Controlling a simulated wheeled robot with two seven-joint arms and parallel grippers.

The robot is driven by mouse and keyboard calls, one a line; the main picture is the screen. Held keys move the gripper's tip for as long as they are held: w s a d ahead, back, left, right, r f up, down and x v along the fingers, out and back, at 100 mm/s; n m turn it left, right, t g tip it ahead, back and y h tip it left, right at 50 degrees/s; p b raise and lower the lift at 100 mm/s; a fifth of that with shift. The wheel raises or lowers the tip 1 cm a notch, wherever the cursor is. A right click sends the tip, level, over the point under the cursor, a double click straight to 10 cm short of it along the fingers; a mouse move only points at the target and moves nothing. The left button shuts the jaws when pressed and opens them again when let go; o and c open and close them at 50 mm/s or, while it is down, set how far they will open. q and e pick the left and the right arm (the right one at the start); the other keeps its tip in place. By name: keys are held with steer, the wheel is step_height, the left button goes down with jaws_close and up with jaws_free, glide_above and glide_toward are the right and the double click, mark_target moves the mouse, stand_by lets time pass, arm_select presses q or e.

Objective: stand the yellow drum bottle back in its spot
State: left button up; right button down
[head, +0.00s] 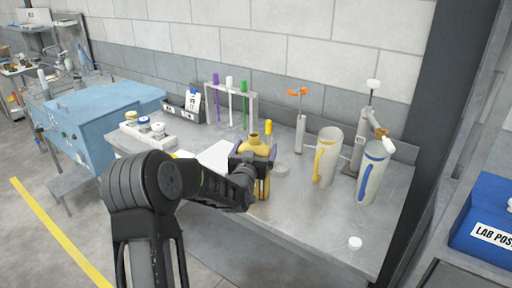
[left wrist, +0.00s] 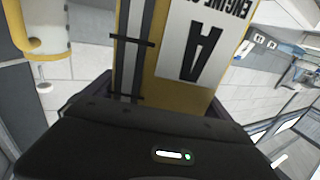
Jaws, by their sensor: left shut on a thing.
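The yellow drum bottle (head: 256,144) is upright in the head view, in front of the middle of the metal bench. My left gripper (head: 252,165) is shut around its body; the yellow top shows above the jaws and a little of the body below. In the left wrist view the bottle (left wrist: 168,80) fills the middle, with a white label reading "ENGINE" and a large "A" upside down, and a grey striped strip beside it. The gripper hides part of the bottle, and I cannot tell whether its base touches the bench. My right gripper is not in view.
On the bench (head: 305,225) are a yellow-handled jug (head: 328,158), a blue-handled jug (head: 373,170), a pump with an orange top (head: 299,120), a rack with coloured rods (head: 231,100), and a tray of jars (head: 150,130). A white cap (head: 355,243) lies near the front edge.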

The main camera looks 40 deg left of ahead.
arm_select(q)
steer(key=shift+r, duration=0.1)
steer(key=shift+b, duration=0.3)
steer(key=o, duration=1.7)
steer(key=shift+f, duration=0.2)
steer(key=shift+c, duration=0.2)
steer(key=shift+o, duration=0.3)
steer(key=shift+r, duration=0.1)
steer(key=shift+r+p, duration=0.15)
steer(key=shift+p, duration=0.25)
steer(key=b+v, duration=0.3)
steer(key=v, duration=0.9)
steer(key=shift+b, duration=0.35)
